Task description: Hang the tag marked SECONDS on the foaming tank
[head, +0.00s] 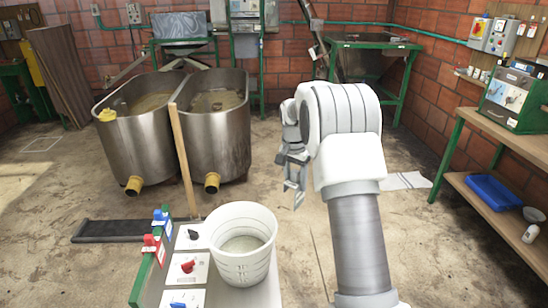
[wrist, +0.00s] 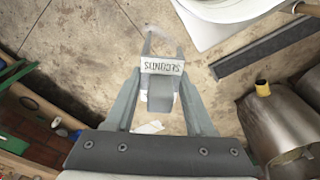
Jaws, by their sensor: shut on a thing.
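My gripper (head: 296,190) hangs in the air right of the two tanks, pointing down. In the wrist view my gripper (wrist: 162,52) is shut on a small white tag (wrist: 162,66), lettered SECONDS, upside down in that view. In the head view the tag is too small to make out. Two steel tanks stand side by side: a left tank (head: 135,148) and a right tank (head: 222,140), both holding brownish liquid. I cannot tell clearly which one foams. One tank (wrist: 290,120) shows at the right of the wrist view.
A white bucket (head: 243,268) stands on a panel with knobs (head: 187,267) in front. A wooden pole (head: 184,158) rises before the tanks. A dark floor strip (head: 120,231) lies left. A green-legged bench (head: 500,198) stands right. The floor between tanks and bench is mostly clear.

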